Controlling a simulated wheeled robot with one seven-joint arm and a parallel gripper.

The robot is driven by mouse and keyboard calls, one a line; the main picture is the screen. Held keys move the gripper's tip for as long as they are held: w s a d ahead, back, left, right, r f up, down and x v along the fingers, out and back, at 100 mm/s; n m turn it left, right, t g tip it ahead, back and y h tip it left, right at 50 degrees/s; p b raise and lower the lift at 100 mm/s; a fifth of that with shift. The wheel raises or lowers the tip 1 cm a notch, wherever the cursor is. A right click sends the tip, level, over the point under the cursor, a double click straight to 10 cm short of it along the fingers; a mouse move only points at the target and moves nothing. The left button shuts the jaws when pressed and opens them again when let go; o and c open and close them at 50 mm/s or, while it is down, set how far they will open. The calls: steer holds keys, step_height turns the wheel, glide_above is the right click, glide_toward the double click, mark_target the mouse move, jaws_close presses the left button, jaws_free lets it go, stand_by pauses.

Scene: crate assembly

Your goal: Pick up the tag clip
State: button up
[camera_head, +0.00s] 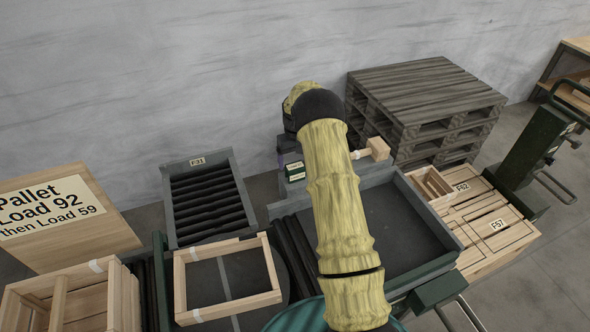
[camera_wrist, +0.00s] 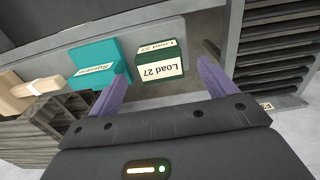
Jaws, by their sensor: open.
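A small dark green block with a "Load 27" label, which looks like the tag clip (camera_wrist: 160,64), lies on a grey ledge in the wrist view. It also shows in the head view (camera_head: 295,173), below my gripper. My gripper (camera_wrist: 161,72) is open and empty. Its two purple fingers point toward the clip, one on each side of it in the picture. I cannot tell the height gap between the fingers and the clip. In the head view my arm hides part of the ledge, and the gripper shows only partly.
A teal labelled block (camera_wrist: 95,64) sits just left of the clip in the wrist view. A wooden mallet (camera_head: 373,150) lies nearby. A grey tray (camera_head: 408,213), a wooden frame (camera_head: 228,279), a black roller rack (camera_head: 208,200) and stacked pallets (camera_head: 424,95) surround the spot.

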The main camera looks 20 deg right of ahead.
mark_target(296, 167)
steer(key=shift+f, duration=0.4)
steer(key=shift+f+p, duration=1.05)
steer(key=shift+f, duration=1.55)
steer(key=c, duration=1)
steer(key=shift+c, duration=0.2)
steer(key=shift+r, duration=0.15)
